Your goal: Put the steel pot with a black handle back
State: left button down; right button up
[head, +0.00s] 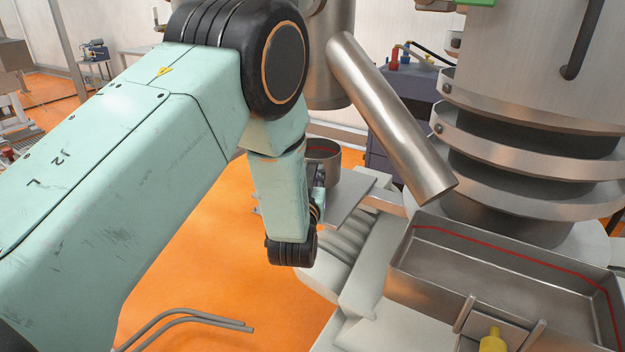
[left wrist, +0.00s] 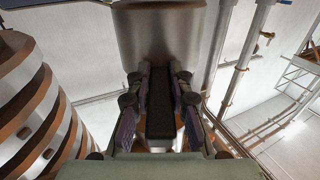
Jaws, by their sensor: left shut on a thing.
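The steel pot (head: 328,156) is below the slanted steel pipe in the head view, partly hidden by my left arm. A red line runs around its inside. In the left wrist view the pot (left wrist: 160,28) fills the top middle, and its black handle (left wrist: 160,105) points back between my fingers. My left gripper (left wrist: 160,78) is shut on the handle. In the head view my left gripper (head: 317,192) is mostly hidden behind my wrist. Whether the pot rests on the grey plate (head: 347,203) or is just above it, I cannot tell. My right gripper is not in view.
The slanted steel pipe (head: 395,125) hangs close to the right of the pot. A steel tray (head: 420,285) with a red line stands at the lower right, by the large ringed machine (head: 540,110). Bent grey rods (head: 190,316) show at the lower left above open orange floor (head: 200,255).

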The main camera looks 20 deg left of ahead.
pick_arm(q)
jog(key=shift+d+f, duration=0.2)
jog(key=shift+f, duration=0.4)
jog(key=shift+w+d+f, duration=0.15)
jog(key=shift+w+f, duration=0.3)
jog(key=shift+w, duration=0.4)
jog(key=c, duration=1.7)
grip_release()
jog(key=shift+f, duration=0.15)
jog(key=o, duration=0.5)
jog(key=shift+s+a+r, duration=0.25)
jog(key=shift+s+r, duration=0.3)
jog(key=shift+s, duration=0.25)
jog(key=shift+w+d+f, duration=0.15)
jog(key=shift+w, duration=0.15)
jog(key=shift+w+f, duration=0.3)
jog(key=p+v, duration=0.3)
jog(key=v, duration=0.9)
jog(key=shift+s+r+p, duration=0.35)
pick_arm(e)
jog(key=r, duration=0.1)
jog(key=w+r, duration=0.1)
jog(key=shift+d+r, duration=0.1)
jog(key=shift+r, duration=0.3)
